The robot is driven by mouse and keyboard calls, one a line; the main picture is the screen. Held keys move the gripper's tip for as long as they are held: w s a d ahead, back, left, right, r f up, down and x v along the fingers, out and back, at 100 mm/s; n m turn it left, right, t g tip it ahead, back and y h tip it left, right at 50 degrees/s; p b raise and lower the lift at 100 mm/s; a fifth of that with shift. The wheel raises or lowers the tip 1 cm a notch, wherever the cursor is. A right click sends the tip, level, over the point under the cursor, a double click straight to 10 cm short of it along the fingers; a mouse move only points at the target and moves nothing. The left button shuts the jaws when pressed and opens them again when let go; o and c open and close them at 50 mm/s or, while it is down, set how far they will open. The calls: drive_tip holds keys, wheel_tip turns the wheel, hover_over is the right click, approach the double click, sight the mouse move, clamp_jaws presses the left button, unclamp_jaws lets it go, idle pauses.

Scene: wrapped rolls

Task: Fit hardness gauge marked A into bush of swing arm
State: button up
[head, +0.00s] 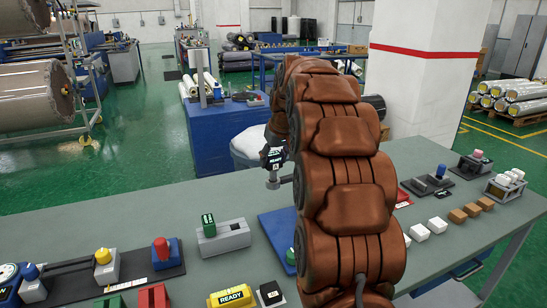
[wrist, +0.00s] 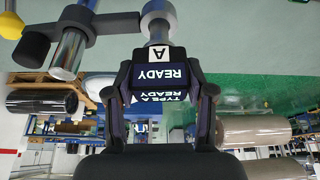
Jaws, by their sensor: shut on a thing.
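My gripper (wrist: 166,86) is shut on the black hardness gauge (wrist: 158,75), which has a READY screen and a white A label. In the head view the gauge (head: 272,155) hangs over the bench, left of my arm. Its silvery stem (wrist: 158,32) points toward the grey ring-like bush (wrist: 157,10) at the end of the dark swing arm (wrist: 112,22). In the head view the bush (head: 272,184) shows just below the gauge, and the swing arm runs behind my arm. Stem and bush line up closely; I cannot tell whether the stem is inside.
The swing arm's silver post (wrist: 70,48) stands close beside the gauge. On the bench (head: 180,210) are a grey block with a green knob (head: 208,228), a yellow READY unit (head: 232,296) and a black A block (head: 269,294). White and tan blocks (head: 457,215) lie to the right.

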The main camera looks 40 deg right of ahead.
sight(273, 168)
drive_tip(key=shift+f+b, duration=0.95)
drive_tip(key=shift+f, duration=0.85)
drive_tip(key=o, duration=1.5)
drive_tip(key=v, duration=1.2)
drive_tip(key=shift+a, duration=0.1)
